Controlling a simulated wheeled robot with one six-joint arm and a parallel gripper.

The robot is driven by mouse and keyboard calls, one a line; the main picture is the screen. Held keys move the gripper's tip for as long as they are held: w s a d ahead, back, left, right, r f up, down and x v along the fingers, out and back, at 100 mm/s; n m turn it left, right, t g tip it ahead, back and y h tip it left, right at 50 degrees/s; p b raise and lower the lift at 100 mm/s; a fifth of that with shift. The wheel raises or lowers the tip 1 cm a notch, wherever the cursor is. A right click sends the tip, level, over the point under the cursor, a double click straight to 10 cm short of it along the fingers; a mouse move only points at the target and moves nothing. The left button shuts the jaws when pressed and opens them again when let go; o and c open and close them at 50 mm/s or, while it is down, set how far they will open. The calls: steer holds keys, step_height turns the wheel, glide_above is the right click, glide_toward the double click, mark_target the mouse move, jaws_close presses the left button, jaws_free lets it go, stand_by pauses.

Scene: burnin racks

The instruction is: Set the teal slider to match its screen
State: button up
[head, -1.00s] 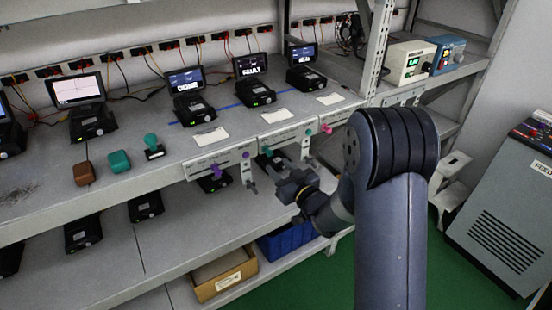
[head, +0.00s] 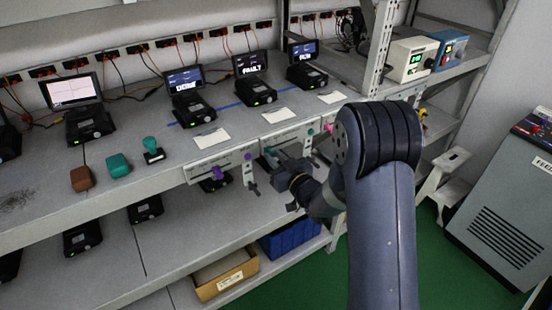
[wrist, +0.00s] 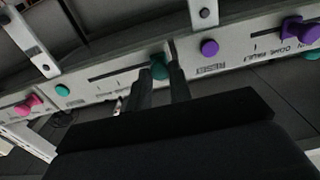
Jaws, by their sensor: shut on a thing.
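The teal slider (wrist: 158,70) is a round knob on a slotted strip on the shelf's front edge. In the wrist view its slot stretches to the left of the knob, and the fingers hide part of the strip. My gripper (wrist: 162,78) is shut on the teal slider, one finger on each side. In the head view my gripper (head: 273,158) is at the left part of the middle panel. The middle screen (head: 250,64), above that panel, reads FAULT. The strip's printed labels are mostly hidden or too small to read.
A teal button (wrist: 62,90) and a pink slider (wrist: 30,103) are left of my gripper in the wrist view. A purple button (wrist: 209,47) and purple slider (wrist: 298,30) are right. Metal brackets (wrist: 203,14) hang close by. Other screens read DONE (head: 184,80) and RUN (head: 303,50).

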jaws_close()
steer(key=w+d+b, duration=0.1)
steer(key=w+d, duration=0.1)
steer(key=d, duration=0.1)
steer(key=w+d+b, duration=0.2)
steer(key=d, duration=0.1)
steer(key=w+d+b, duration=0.1)
steer(key=w+d, duration=0.1)
steer(key=d, duration=0.1)
steer(key=shift+r, duration=0.1)
steer(key=o, duration=0.7)
jaws_free()
steer(key=shift+w+d, duration=0.1)
steer(key=shift+d, duration=0.05)
steer(key=shift+o, duration=0.4)
